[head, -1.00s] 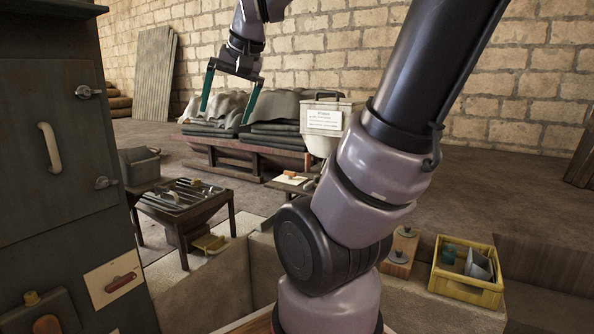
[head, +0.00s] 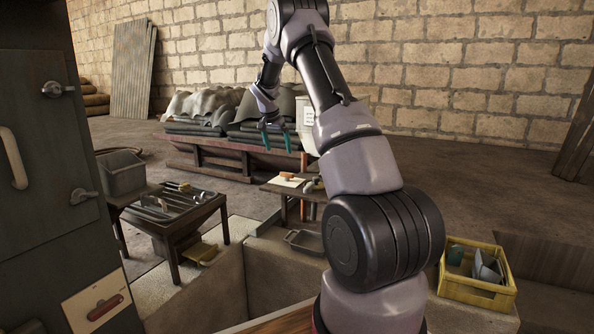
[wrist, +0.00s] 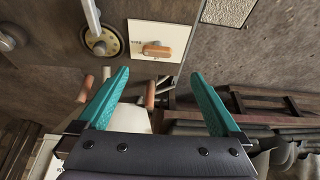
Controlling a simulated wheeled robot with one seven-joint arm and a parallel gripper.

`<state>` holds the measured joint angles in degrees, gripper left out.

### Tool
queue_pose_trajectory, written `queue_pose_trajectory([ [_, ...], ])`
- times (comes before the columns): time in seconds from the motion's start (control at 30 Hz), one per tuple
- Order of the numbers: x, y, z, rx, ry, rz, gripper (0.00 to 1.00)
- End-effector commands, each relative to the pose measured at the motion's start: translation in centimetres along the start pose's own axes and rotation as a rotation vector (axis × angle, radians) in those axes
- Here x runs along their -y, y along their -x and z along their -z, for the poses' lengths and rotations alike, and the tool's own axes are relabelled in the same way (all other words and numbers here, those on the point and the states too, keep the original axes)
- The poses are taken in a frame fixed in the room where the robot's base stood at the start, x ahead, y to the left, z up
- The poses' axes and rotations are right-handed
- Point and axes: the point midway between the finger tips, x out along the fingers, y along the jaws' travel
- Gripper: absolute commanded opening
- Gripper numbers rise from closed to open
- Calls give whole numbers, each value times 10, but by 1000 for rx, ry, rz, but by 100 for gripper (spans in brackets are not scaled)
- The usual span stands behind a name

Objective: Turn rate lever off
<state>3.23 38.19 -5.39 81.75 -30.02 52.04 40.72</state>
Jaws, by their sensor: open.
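A small orange-brown lever handle (wrist: 157,50) lies across a white plate in the wrist view. In the head view this orange handle (head: 288,176) is on a low bench beyond the pit. Beside it in the wrist view, a pale metal lever rises from a round brass base (wrist: 105,43). The label print is too small to read, so I cannot tell which one is the rate lever. My gripper (head: 276,136) has its teal fingers apart and empty, above the bench. In the wrist view my gripper (wrist: 160,73) points toward the white plate, apart from it.
A dark cabinet (head: 40,150) stands close at left, with a red handle on a plate (head: 100,304). A tool table (head: 165,212) stands behind it. A yellow crate (head: 478,292) sits at right. Stacked sheets (head: 215,115) lie behind my gripper.

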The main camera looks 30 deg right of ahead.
Motion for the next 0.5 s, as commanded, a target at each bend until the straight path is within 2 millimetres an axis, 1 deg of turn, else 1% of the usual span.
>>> queue_pose_trajectory([
  [0.03,2,-11,2,-3,-3,-9,100],
  [0.07,3,-15,2,-4,-5,-13,100],
  [0.27,3,-34,4,-6,-10,-21,100],
  [0.37,2,-50,4,-4,-10,-21,100],
  [0.5,2,-78,4,-4,-9,-21,100],
])
